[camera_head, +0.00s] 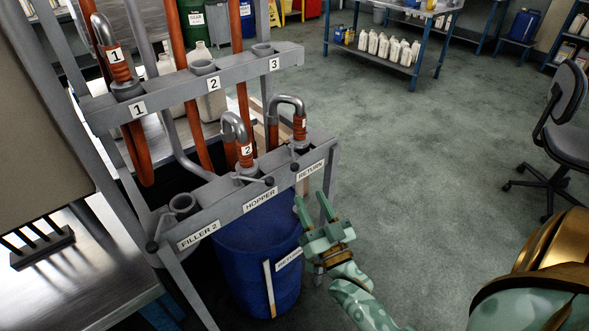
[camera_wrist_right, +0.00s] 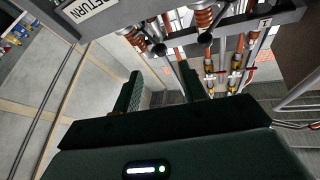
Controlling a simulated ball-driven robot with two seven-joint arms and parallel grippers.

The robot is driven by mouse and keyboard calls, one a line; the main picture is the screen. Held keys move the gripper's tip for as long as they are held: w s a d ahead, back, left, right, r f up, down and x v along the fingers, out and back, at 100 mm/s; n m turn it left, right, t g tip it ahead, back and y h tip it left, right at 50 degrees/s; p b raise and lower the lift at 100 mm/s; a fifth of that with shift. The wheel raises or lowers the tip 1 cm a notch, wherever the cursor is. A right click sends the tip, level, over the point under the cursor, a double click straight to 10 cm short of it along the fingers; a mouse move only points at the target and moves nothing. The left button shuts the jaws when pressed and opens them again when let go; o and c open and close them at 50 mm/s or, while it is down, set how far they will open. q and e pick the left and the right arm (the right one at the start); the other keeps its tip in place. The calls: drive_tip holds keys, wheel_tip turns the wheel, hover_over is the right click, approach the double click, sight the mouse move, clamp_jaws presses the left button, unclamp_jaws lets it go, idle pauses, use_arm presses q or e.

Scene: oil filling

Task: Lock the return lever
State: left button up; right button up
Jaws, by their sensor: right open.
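The return lever (camera_head: 294,167) is a small dark-knobbed lever on the lower grey rail (camera_head: 225,204), beside the RETURN label (camera_head: 311,170). A hooked nozzle with an orange grip (camera_head: 300,127) stands in the return socket above it. My right gripper (camera_head: 313,199) is open and empty, just below and right of the RETURN label, apart from the lever. In the right wrist view its two fingers (camera_wrist_right: 160,88) point up toward the rail's underside. A dark knob (camera_wrist_right: 158,48), apparently the return lever's, shows beyond the fingers there. My left gripper is not in view.
A hopper lever (camera_head: 269,181) and nozzle 2 (camera_head: 244,152) are close on the left. The FILLER 2 socket (camera_head: 182,204) is empty. Nozzle 1 (camera_head: 116,66) stands in the upper rack. A blue barrel (camera_head: 258,262) is below the rail.

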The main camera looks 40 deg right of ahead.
sight(295, 168)
drive_tip(key=b+x, duration=0.1)
drive_tip(key=x, duration=0.9)
